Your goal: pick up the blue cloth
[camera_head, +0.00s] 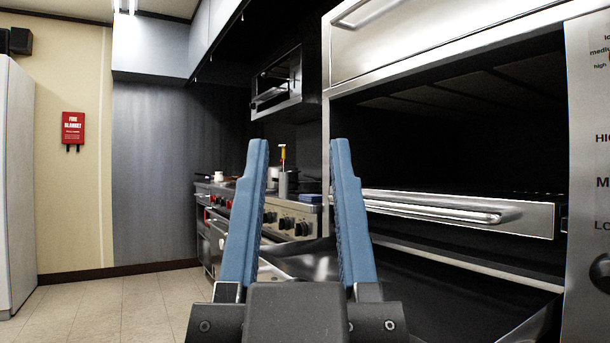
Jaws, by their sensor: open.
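My gripper (299,146) is in the middle foreground with its two blue fingers pointing up and apart. It is open, with nothing held between the fingers. A small flat blue thing (311,198) lies at the right end of the stove top, seen between the fingers and well beyond them. It looks like the blue cloth, but it is too small to be sure. The right finger stands close beside it in the picture.
A large steel oven (460,210) with an open dark cavity fills the right side. The stove (289,221) carries a grey container (288,184) with utensils and a pot. A white cabinet (14,190) stands far left. The tiled floor (130,305) at left is clear.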

